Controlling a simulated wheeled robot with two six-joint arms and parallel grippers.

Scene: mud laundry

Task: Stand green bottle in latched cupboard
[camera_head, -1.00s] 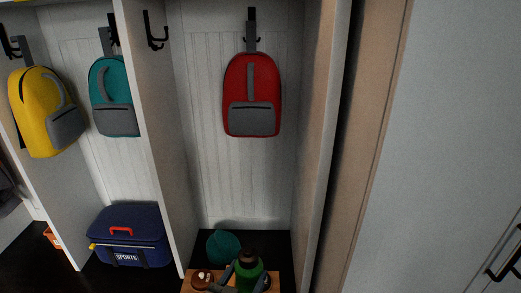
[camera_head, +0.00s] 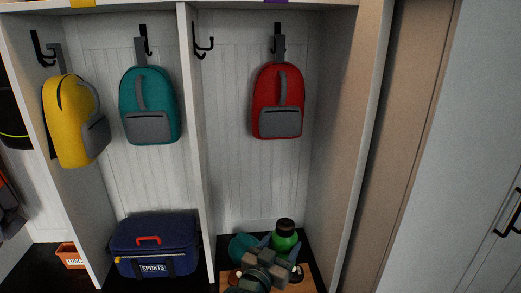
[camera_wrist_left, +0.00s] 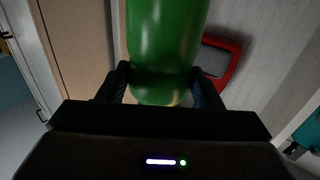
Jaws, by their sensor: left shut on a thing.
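The green bottle (camera_head: 284,240) with a dark cap shows at the bottom of the head view, in front of the right-hand cubby. My left gripper (camera_head: 280,245) is shut on it. In the left wrist view the bottle (camera_wrist_left: 167,45) fills the top middle, between the two fingers of my left gripper (camera_wrist_left: 165,88). A tall pale cupboard door (camera_head: 450,150) stands at the right of the head view, with a dark handle (camera_head: 508,222). The door looks shut; its inside is hidden. My right gripper does not show.
A red backpack (camera_head: 278,100), a teal backpack (camera_head: 150,105) and a yellow backpack (camera_head: 76,120) hang on hooks. A blue sports bag (camera_head: 155,245) and an orange box (camera_head: 70,256) sit at the lower left. A teal round thing (camera_head: 243,247) lies beside the bottle.

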